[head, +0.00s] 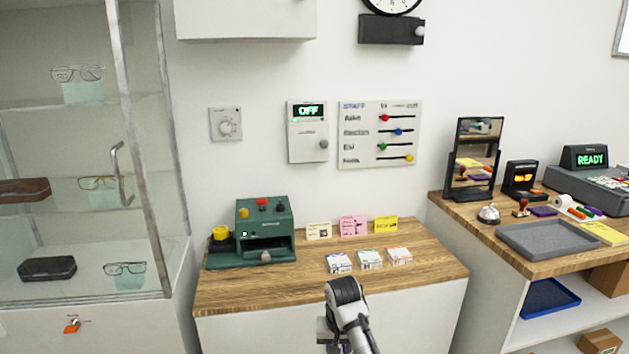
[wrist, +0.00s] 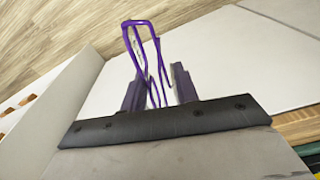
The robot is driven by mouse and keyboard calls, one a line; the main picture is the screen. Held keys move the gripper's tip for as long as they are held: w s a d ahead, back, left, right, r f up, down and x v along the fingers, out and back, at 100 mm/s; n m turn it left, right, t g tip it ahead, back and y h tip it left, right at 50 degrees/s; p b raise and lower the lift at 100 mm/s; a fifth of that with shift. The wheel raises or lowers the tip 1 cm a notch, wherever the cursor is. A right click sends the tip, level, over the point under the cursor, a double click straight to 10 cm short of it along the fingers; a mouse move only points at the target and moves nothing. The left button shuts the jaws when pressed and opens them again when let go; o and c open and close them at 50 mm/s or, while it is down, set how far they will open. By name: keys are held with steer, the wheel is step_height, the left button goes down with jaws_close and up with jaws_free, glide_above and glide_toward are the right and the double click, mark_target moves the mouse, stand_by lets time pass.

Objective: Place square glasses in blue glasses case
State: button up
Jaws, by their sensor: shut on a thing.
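My gripper (wrist: 158,86) is shut on a pair of purple-framed glasses (wrist: 128,34) in the wrist view. The glasses stick out beyond the fingertips, and their lens shape is hard to tell. In the head view my gripper (head: 333,343) is at the bottom edge, in front of the wooden-topped counter, with its fingers mostly cut off. No blue glasses case shows in either view. A black case (head: 47,269) and a brown case (head: 24,190) lie in the glass cabinet. Three other pairs of glasses stand there on small holders, one per shelf level.
The glass cabinet (head: 80,136) with a metal handle is at left. The middle counter (head: 330,293) bears a green machine (head: 252,232), cards and small boxes. The right counter holds a mirror (head: 474,157), a bell and a grey tray (head: 552,238); a blue tray (head: 549,298) sits on the shelf below.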

steer(key=s+a+f+b, duration=0.1)
steer(key=s+a+f, duration=0.15)
steer(key=f, duration=0.75)
steer(key=s+a+f, duration=0.2)
steer(key=a+f, duration=0.1)
steer(key=f, duration=0.7)
steer(key=s+f, duration=0.3)
steer(key=s, duration=0.6)
steer(key=shift+s+a, duration=0.15)
steer(key=shift+a, duration=0.15)
steer(key=shift+f, duration=0.1)
